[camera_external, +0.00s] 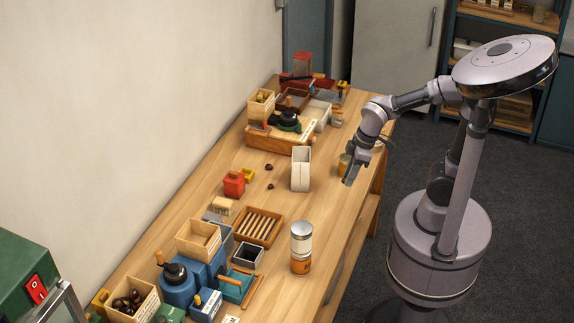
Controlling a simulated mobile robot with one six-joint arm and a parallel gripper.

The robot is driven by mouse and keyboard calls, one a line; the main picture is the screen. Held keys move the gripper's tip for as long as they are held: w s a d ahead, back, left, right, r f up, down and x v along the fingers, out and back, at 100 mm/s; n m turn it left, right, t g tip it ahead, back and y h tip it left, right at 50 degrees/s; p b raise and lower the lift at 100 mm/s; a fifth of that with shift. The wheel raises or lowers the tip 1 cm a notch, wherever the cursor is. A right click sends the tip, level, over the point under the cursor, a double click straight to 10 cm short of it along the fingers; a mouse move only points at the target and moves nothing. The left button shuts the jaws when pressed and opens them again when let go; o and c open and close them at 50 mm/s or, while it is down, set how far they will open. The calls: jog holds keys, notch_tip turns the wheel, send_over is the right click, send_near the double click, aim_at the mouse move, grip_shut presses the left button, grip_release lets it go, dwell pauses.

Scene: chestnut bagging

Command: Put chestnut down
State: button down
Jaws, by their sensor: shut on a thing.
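My gripper (348,181) is above the right edge of the wooden table, to the right of an open white paper bag (301,170) and apart from it. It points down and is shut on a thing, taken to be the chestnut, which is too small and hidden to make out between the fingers. Two dark chestnuts lie loose on the table left of the bag, one farther back (269,167) and one nearer (270,186). A light wooden box (148,305) at the lower left holds several more chestnuts.
A white and orange canister (301,248) stands nearer the front. A red container (234,184) and a slatted wooden tray (259,226) are to the left. Crowded boxes fill the table's far end. Bare wood surrounds the bag.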

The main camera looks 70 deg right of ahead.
jog(key=x, duration=0.3)
jog(key=s+x, duration=0.1)
jog(key=x, duration=0.2)
jog(key=s+d+x, duration=0.1)
jog(key=x, duration=0.3)
jog(key=shift+f, duration=0.45)
jog(key=p, duration=0.1)
send_over(297, 211)
jog(key=s, duration=0.1)
jog(key=shift+s+d+f, duration=0.1)
jog(key=shift+d+f, duration=0.05)
jog(key=shift+f, duration=0.35)
jog(key=shift+s+d+f, duration=0.1)
jog(key=shift+f, duration=0.4)
jog(key=b+x, duration=0.2)
jog(key=x, duration=0.1)
jog(key=shift+d+f, duration=0.1)
jog(key=shift+f, duration=0.35)
jog(key=shift+s+r, duration=0.1)
jog(key=shift+r, duration=0.15)
jog(key=shift+f, duration=0.15)
jog(key=c, duration=1.6)
grip_release()
jog(key=shift+f, duration=0.1)
jog(key=o, duration=0.4)
jog(key=shift+o, duration=0.2)
